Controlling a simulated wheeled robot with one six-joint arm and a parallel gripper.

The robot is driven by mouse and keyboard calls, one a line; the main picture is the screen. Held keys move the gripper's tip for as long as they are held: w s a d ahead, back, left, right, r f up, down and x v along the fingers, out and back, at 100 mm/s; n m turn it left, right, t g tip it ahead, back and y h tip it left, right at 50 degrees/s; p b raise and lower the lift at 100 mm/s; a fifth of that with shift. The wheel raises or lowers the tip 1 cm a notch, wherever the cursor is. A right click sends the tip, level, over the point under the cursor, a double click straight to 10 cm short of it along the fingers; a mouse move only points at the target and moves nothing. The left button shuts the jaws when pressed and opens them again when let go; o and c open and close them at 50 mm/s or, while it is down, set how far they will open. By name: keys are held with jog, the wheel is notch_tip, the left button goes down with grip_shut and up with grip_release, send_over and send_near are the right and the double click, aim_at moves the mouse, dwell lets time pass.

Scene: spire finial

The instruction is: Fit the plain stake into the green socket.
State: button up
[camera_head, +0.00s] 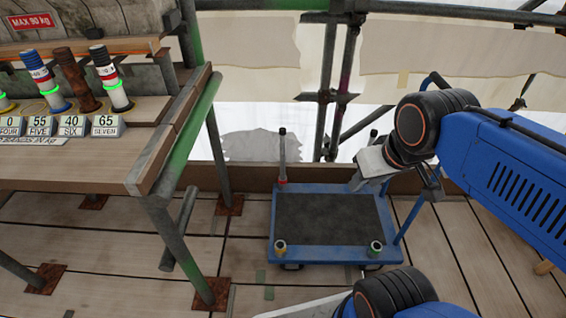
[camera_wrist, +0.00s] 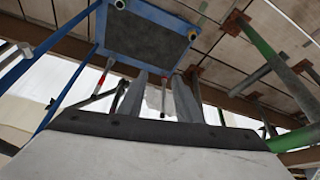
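The trolley's green socket (camera_head: 376,247) is at the front right corner of the blue trolley (camera_head: 330,263), and it looks empty. A plain brown stake (camera_head: 76,78) stands on the shelf at left, behind the SIX label. My gripper (camera_head: 366,178) is over the trolley's back right, partly hiding that corner. In the wrist view its two grey fingers (camera_wrist: 160,95) are apart, with nothing visibly held between them.
A yellow socket (camera_head: 280,247) is at the trolley's front left. Banded stakes (camera_head: 110,78) stand beside the brown one on the shelf. A scaffold bench (camera_head: 80,170) with steel poles fills the left. The plank floor (camera_head: 240,262) between bench and trolley is mostly clear.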

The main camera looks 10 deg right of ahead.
jog(key=shift+o, duration=1.4)
jog(key=w+r+m+g, duration=0.1)
jog(key=w+r+m, duration=0.3)
jog(key=w, duration=0.8)
jog(key=m+g, duration=0.4)
jog(key=m, duration=1)
send_over(283, 144)
jog(key=w, duration=0.2)
jog(key=f, duration=1.5)
jog(key=shift+s+d+f, duration=0.1)
jog(key=shift+s, duration=0.1)
jog(key=shift+w+f, duration=0.15)
jog(key=shift+f, duration=0.4)
notch_tip(283, 144, down, 12)
jog(key=shift+r, duration=0.25)
jog(key=shift+s+d+f, duration=0.1)
jog(key=shift+s+f, duration=0.05)
jog(key=shift+f, duration=1.15)
jog(key=shift+s+f, duration=0.15)
jog(key=shift+f, duration=1.1)
jog(key=shift+c, duration=0.7)
grip_shut()
